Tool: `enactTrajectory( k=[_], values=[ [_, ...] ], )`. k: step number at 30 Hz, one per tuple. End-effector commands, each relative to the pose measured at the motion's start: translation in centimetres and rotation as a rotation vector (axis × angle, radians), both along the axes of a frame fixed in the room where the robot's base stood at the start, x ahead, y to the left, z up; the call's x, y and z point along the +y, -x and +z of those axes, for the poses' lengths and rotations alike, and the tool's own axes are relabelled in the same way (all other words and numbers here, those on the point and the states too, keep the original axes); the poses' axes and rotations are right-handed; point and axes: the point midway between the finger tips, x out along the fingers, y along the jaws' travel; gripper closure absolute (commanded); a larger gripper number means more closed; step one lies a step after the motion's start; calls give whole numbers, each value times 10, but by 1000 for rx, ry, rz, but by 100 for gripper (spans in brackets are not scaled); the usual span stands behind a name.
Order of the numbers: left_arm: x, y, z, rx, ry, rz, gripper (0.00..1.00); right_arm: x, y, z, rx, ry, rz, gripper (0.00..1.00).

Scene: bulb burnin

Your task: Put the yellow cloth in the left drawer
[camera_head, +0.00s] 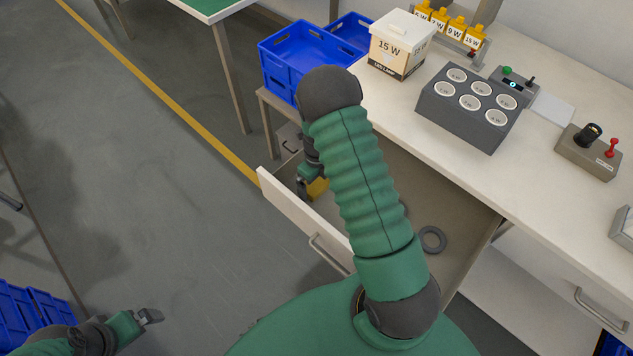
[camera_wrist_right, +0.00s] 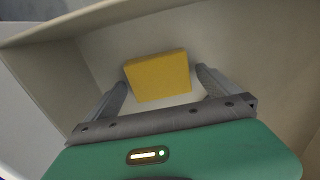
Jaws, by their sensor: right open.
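The left drawer (camera_head: 289,213) is pulled out under the workbench. The yellow cloth (camera_wrist_right: 158,75), a folded block, lies inside it near the drawer walls. In the head view only a small yellow patch of the cloth (camera_head: 318,188) shows beside my right gripper (camera_head: 306,188), which reaches down into the drawer. In the wrist view my right gripper (camera_wrist_right: 161,78) is open, with a finger on each side of the cloth and gaps beside it. My left gripper (camera_head: 149,316) is at the lower left over the floor, away from the drawer; its jaw opening is unclear.
A dark ring (camera_head: 432,239) lies in the drawer. On the bench (camera_head: 395,105) stand a 15 W box (camera_head: 402,45), a grey socket block (camera_head: 470,105) and a switch box (camera_head: 588,153). Blue crates (camera_head: 300,55) stand behind. My right arm hides part of the drawer.

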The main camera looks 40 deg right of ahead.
Motion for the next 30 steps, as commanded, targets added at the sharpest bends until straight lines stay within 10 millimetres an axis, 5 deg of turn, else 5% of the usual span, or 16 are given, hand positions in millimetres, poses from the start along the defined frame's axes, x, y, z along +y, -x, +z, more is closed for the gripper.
enactTrajectory(
  k=[5,15,22,26,30],
  values=[
    [0,0,4,0,0,0,0,0,-1,14,-2,2,1,0],
    [0,0,21,0,0,0,0,0,-1,98,-3,1,2,0],
    [0,0,24,0,0,0,0,3,0,124,-3,0,41,0],
    [0,0,23,0,0,0,0,30,6,140,-29,3,386,0],
    [0,0,23,0,0,0,0,83,24,166,-76,39,1104,0]
  ],
)
